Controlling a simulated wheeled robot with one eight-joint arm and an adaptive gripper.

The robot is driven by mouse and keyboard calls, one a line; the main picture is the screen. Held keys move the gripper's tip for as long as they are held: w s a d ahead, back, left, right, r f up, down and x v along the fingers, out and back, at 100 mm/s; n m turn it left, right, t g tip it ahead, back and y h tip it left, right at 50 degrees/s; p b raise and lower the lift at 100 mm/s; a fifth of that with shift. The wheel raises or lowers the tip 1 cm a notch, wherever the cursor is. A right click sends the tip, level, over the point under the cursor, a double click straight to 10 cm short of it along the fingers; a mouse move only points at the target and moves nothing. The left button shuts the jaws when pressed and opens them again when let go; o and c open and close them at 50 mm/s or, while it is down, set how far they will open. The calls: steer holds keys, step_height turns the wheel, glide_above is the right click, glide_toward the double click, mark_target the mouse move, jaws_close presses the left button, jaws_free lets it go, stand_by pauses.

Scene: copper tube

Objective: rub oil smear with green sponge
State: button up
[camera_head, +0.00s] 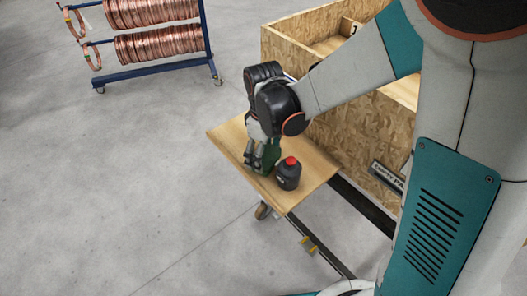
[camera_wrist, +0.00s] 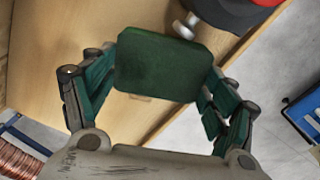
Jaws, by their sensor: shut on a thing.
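My gripper (camera_head: 258,162) is over the wooden table (camera_head: 225,134). In the wrist view, my gripper (camera_wrist: 161,72) is shut on the dark green sponge (camera_wrist: 158,62), with a finger at each side. In the head view, the sponge (camera_head: 272,153) is partly hidden behind the gripper. It is low over the tabletop; I cannot tell if it touches the wood. No oil smear can be made out clearly. A faint brownish patch (camera_wrist: 138,97) shows by the sponge's lower edge, and I cannot tell whether it is smear or shadow.
A black bottle with a red cap (camera_head: 288,175) stands on the table just right of the gripper. A large chipboard crate (camera_head: 352,137) stands close behind the table. A blue rack with copper coils (camera_head: 157,45) is at the upper left. The left floor is clear.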

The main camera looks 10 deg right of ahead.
mark_target(264, 155)
steer(key=shift+r+p, duration=1.65)
steer(key=shift+r, duration=1)
steer(key=shift+r+p, duration=1)
steer(key=shift+r, duration=0.55)
steer(key=shift+a+f, duration=0.1)
